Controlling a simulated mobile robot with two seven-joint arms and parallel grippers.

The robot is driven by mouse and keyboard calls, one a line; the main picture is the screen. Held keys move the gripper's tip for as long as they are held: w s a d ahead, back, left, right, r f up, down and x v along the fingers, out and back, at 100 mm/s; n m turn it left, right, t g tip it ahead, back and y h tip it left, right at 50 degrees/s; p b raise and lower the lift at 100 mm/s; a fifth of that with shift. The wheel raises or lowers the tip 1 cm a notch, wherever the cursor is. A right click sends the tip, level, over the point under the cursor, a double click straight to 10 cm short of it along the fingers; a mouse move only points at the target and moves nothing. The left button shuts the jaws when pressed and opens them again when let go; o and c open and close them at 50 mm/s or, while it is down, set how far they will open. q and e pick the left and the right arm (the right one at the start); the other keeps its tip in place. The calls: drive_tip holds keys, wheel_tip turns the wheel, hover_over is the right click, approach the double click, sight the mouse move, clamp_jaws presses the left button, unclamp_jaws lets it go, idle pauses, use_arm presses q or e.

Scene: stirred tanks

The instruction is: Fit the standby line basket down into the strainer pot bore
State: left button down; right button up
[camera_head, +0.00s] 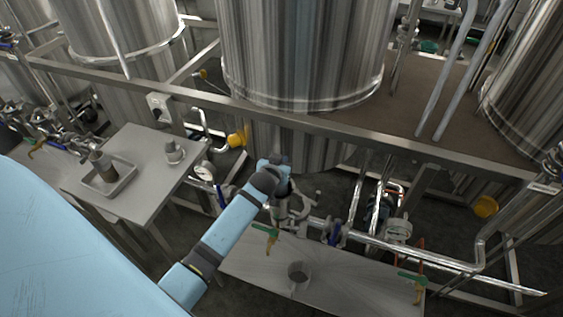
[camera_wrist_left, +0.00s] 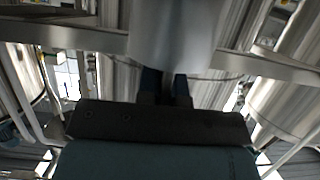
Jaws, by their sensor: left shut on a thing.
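My left gripper (camera_head: 283,178) reaches in from the left to the pipework in front of the middle tank. In the left wrist view its dark fingers (camera_wrist_left: 167,84) are shut on a smooth grey cylinder, which I take to be the basket (camera_wrist_left: 176,38). In the head view, a small grey part of it shows just under the gripper. The pipe fittings (camera_head: 300,208), where the strainer pot seems to be, lie directly below and beside it. The bore is hidden, and I cannot tell whether the basket touches it. My right gripper is not in view.
Green-handled valves (camera_head: 266,232) and pipes crowd the area. A left table (camera_head: 130,202) holds a tray (camera_head: 124,184) with a cylinder and a pale fitting (camera_head: 173,154). A steel rail runs behind.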

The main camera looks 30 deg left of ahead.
use_arm(q)
drive_tip(key=shift+r+p, duration=0.5)
drive_tip(key=shift+r, duration=0.35)
drive_tip(key=shift+r+p, duration=0.6)
drive_tip(key=shift+r, duration=0.2)
idle(0.6)
drive_tip(key=shift+f, duration=0.15)
